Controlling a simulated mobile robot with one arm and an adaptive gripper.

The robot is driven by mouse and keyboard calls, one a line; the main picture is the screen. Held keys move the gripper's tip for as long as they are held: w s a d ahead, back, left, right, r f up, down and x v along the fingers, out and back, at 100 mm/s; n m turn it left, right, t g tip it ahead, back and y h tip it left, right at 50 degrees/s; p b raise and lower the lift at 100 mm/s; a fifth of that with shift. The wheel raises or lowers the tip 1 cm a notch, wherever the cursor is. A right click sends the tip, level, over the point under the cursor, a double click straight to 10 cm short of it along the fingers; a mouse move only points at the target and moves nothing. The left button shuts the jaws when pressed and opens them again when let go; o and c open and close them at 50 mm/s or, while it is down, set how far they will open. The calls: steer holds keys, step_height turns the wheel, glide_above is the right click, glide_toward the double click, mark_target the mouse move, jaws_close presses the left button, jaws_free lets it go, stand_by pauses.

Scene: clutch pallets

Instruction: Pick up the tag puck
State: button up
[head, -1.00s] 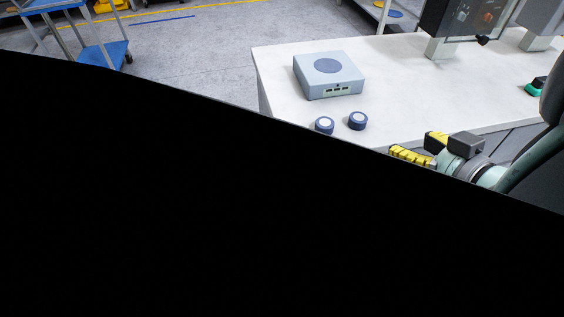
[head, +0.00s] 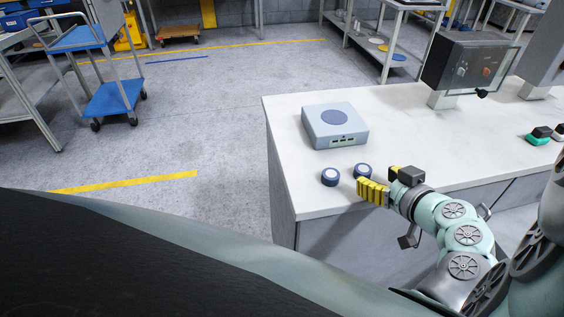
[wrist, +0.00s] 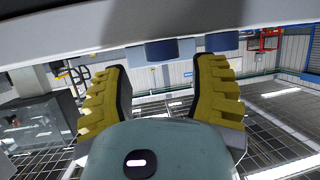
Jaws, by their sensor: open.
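Two round dark-blue pucks with pale tops stand on the white table near its front left corner, a left one (head: 330,177) and a right one (head: 362,171). I cannot tell which one is the tag puck. My gripper (head: 362,188) has ribbed yellow fingers and is just in front of the pucks, at the table's front edge. In the wrist view, which looks upside down, the fingers are spread with nothing between them. One puck (wrist: 161,51) shows beyond the gap and the other puck (wrist: 221,42) beyond the right finger. Both are apart from the fingers.
A grey-blue box (head: 345,141) with a dark disc on top stands behind the pucks. A dark control box (head: 462,66) and a green-and-black item (head: 541,134) are farther right on the table (head: 420,117). A blue trolley (head: 112,99) stands on the open floor at left.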

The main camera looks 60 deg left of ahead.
mark_target(364, 169)
steer(key=shift+a+p, duration=0.35)
steer(key=shift+a, duration=0.05)
steer(key=p+x, duration=0.1)
steer(key=x, duration=0.2)
steer(key=shift+a+r+p, duration=0.1)
steer(key=shift+a+p, duration=0.3)
steer(key=shift+w+a+f, duration=0.1)
steer(key=shift+a+f, duration=0.2)
steer(key=shift+a, duration=0.15)
steer(key=shift+d, duration=0.1)
steer(key=c, duration=0.8)
